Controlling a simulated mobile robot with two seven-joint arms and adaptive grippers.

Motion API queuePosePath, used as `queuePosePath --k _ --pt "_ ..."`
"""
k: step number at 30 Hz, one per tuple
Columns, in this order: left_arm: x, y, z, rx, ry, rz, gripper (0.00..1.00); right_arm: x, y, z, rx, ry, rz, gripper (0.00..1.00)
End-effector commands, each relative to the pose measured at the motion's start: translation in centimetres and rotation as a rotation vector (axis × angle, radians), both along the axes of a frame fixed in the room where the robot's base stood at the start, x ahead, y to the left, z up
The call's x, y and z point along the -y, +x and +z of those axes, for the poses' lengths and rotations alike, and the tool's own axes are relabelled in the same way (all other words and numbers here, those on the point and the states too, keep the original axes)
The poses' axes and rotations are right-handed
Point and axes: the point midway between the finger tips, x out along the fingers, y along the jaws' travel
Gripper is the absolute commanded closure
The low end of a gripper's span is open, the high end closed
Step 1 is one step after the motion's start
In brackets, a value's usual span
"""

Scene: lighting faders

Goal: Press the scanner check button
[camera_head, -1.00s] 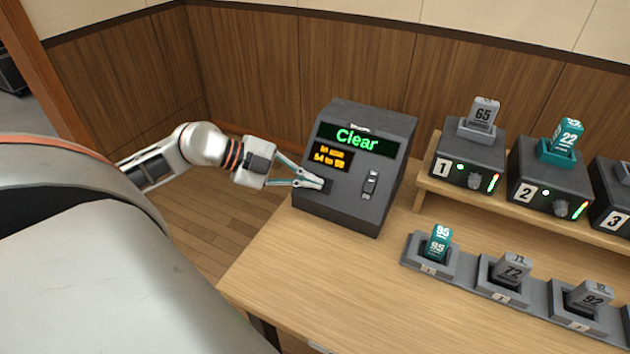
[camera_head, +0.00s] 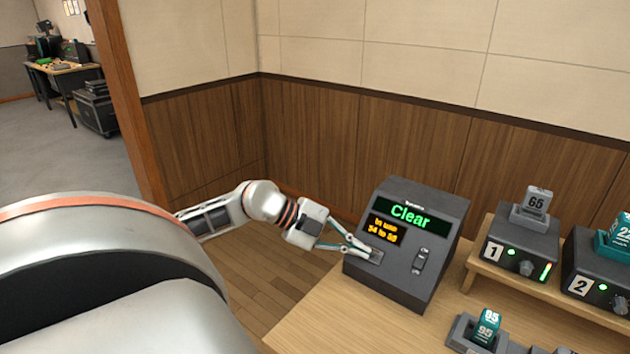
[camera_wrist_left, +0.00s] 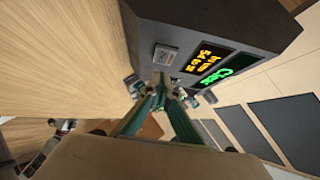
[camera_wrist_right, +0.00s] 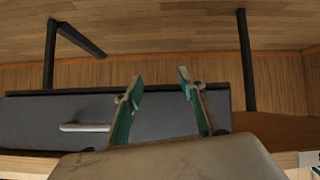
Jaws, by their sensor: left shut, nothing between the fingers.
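The scanner (camera_head: 402,285) is a dark grey box with a sloped face on the wooden table. Its green display (camera_head: 410,214) reads "Clear", with a smaller amber display (camera_head: 386,231) below. A small grey button (camera_head: 377,256) sits low on the left of the face; it also shows in the left wrist view (camera_wrist_left: 165,55). My left gripper (camera_head: 366,250) is shut and empty, its tips right by this button and partly covering it in the head view. Contact cannot be told. My right gripper (camera_wrist_right: 160,77) is open and empty, seen only in its wrist view.
A slotted fitting (camera_head: 420,260) is right of the button. Numbered dark units (camera_head: 520,253) stand on a wooden shelf to the right, one holding a grey 65 block (camera_head: 536,202). A teal 95 block (camera_head: 487,326) sits in a holder in front. A handled grey panel (camera_wrist_right: 85,115) lies before my right gripper.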

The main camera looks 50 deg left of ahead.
Motion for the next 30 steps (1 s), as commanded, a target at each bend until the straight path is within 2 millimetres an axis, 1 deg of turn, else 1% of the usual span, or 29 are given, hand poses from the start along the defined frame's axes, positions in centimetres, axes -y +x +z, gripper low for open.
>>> queuePosePath --k 1,3,6,12,15,21,30 --pt "-0.2 0.1 0.8 0.004 0.0 0.0 1.0 -0.1 -0.2 0.3 -0.004 0.001 0.001 0.6" --pt "-1.0 -0.9 1.2 -0.001 -0.001 0.0 1.0 0.0 -0.8 -0.1 -0.017 0.0 0.004 0.6" --pt "-2.0 -2.1 2.0 -0.001 -0.002 0.0 1.0 0.0 -1.1 -0.1 -0.023 -0.001 0.006 0.6" --pt "-4.0 -4.4 3.9 -0.001 -0.003 -0.001 1.0 -0.5 -0.6 0.9 -0.011 0.014 0.004 0.6" --pt "-4.8 -5.3 4.6 0.0 -0.003 -0.002 1.0 -0.6 -0.5 1.0 -0.01 0.019 0.002 0.6" --pt "-5.7 -6.3 5.3 0.001 -0.003 -0.003 1.0 -0.6 -0.5 1.1 -0.011 0.022 -0.001 0.6" --pt "-5.8 -6.4 5.4 0.001 -0.002 -0.003 1.0 -0.4 -0.5 1.1 -0.011 0.02 -0.003 0.6"
